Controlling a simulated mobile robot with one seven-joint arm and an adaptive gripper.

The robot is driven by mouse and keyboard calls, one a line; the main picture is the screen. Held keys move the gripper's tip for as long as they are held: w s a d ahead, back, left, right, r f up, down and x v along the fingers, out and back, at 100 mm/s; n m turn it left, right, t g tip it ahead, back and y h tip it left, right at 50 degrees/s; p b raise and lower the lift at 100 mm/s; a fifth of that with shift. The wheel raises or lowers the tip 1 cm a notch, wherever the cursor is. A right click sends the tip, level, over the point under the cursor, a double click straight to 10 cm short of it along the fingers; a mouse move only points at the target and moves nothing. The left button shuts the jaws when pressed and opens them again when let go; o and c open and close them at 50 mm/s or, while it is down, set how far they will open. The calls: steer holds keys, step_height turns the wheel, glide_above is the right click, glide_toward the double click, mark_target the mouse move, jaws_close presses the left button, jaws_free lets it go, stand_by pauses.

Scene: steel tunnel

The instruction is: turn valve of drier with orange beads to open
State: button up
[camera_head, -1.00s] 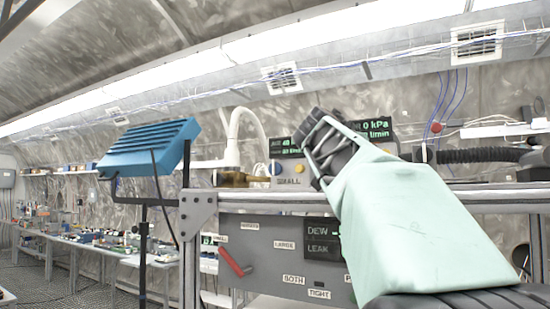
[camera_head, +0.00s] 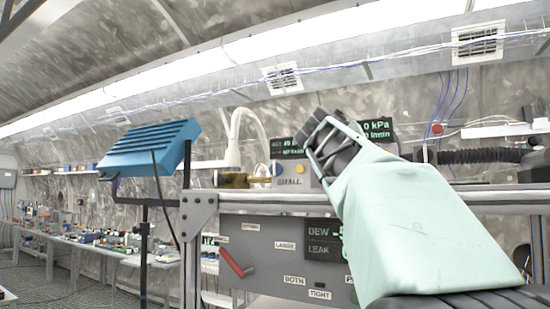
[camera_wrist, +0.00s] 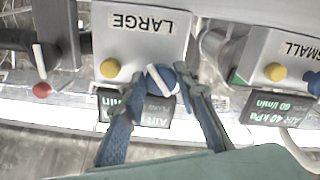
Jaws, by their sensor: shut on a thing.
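My gripper (camera_wrist: 163,79) is shut on a blue valve knob (camera_wrist: 158,82) with a white bar across it, on the box labelled LARGE in the wrist view. The white bar lies slanted between my two fingers. In the head view my gripper (camera_head: 318,143) is in front of the panel, and it hides this knob. A second blue knob (camera_wrist: 314,84) is on the box labelled SMALL. In the head view an amber-brown cylinder (camera_head: 233,179) lies left of the SMALL box; I cannot tell whether it holds beads.
Yellow buttons (camera_wrist: 110,67) sit beside the knobs. A white lever (camera_wrist: 40,61) and a red knob (camera_wrist: 42,90) are left of the LARGE box. A steel rail (camera_head: 270,200) runs below the boxes. A blue lamp (camera_head: 150,148) stands at left.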

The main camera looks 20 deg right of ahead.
steer(key=n, duration=0.3)
steer(key=shift+r+n+p, duration=0.15)
steer(key=shift+n+p, duration=0.15)
steer(key=shift+n, duration=0.1)
steer(key=n+p, duration=0.1)
steer(key=n, duration=0.2)
steer(key=shift+r+n, duration=0.1)
steer(key=shift+n, duration=0.2)
steer(key=n+p, duration=0.1)
steer(key=n, duration=0.2)
steer(key=shift+r+n, duration=0.1)
steer(key=shift+n, duration=0.2)
steer(key=n+p, duration=0.1)
steer(key=n, duration=0.2)
steer(key=shift+n, duration=0.3)
steer(key=n+p, duration=0.1)
steer(key=n, duration=0.2)
steer(key=shift+n, duration=0.3)
steer(key=n, duration=0.3)
steer(key=shift+n, duration=0.4)
steer(key=n, duration=0.6)
steer(key=shift+o, duration=0.2)
steer(key=shift+n, duration=0.3)
